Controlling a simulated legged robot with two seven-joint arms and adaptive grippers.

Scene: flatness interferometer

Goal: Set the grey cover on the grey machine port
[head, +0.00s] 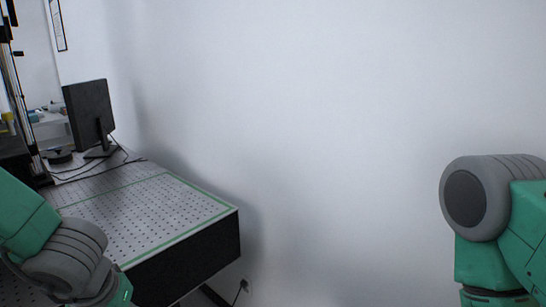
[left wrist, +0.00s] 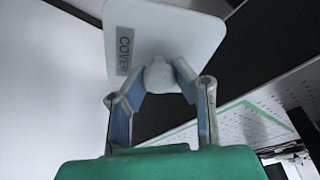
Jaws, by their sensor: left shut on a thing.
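The cover (left wrist: 180,32) is a pale grey plate with rounded corners and a label reading "COVER", seen in the left wrist view. A rounded knob (left wrist: 158,76) stands out from its face. My left gripper (left wrist: 160,80) is shut on this knob, with its blue-lined fingers on either side, and holds the cover. In the head view my left arm enters at the lower left, and its gripper is out of the picture. My right arm shows at the right edge, and its gripper is not in view. I cannot see the grey machine port in either view.
A perforated optical table (head: 150,210) with a green border line stands at the left. A dark monitor (head: 90,112) and cables (head: 115,165) sit at its back. A dark vertical frame (head: 22,105) rises at the far left. A bare wall (head: 330,120) fills the middle and right.

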